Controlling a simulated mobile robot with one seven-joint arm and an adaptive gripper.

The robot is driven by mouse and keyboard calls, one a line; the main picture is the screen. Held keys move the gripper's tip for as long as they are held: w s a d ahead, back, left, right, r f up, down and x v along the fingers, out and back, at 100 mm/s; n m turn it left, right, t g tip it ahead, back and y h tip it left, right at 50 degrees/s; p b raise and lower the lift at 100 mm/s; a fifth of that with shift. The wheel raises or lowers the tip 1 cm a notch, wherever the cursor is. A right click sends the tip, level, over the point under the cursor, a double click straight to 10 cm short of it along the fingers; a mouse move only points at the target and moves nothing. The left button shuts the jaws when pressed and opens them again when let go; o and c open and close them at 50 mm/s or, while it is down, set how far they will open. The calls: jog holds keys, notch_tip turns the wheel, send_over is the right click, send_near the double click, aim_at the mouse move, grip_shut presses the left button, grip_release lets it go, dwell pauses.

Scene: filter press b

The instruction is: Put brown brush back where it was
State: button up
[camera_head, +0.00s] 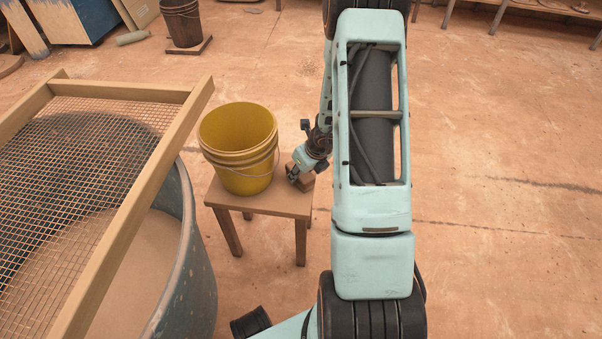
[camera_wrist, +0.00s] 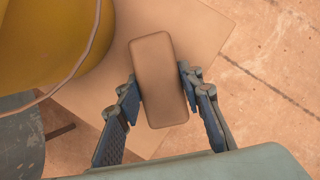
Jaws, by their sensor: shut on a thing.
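The brown brush (camera_wrist: 158,80) shows in the wrist view as a rounded brown block between my two fingers. My gripper (camera_wrist: 160,92) is shut on it, one finger along each long side. In the head view my gripper (camera_head: 293,178) is low over the right side of a small wooden stool (camera_head: 265,202), beside the yellow bucket (camera_head: 238,150). The brush shows there only in part, behind my gripper. I cannot tell whether the brush touches the stool top.
A large grey tub (camera_head: 178,275) with a wood-framed mesh screen (camera_head: 140,190) over it stands left of the stool. A dark brown bucket (camera_head: 183,24) stands at the back left. The floor right of my arm is open.

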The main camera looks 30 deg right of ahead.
jog(key=shift+f, duration=0.2)
jog(key=o, duration=1.1)
jog(key=shift+r, duration=0.1)
jog(key=shift+o, duration=0.2)
jog(key=shift+r, duration=0.1)
jog(key=shift+r+p, duration=0.35)
jog(key=shift+r, duration=0.05)
jog(key=p+v, duration=0.5)
jog(key=v, duration=0.6)
jog(key=shift+s+p, duration=0.25)
jog(key=shift+p, duration=0.15)
jog(key=shift+r, duration=0.1)
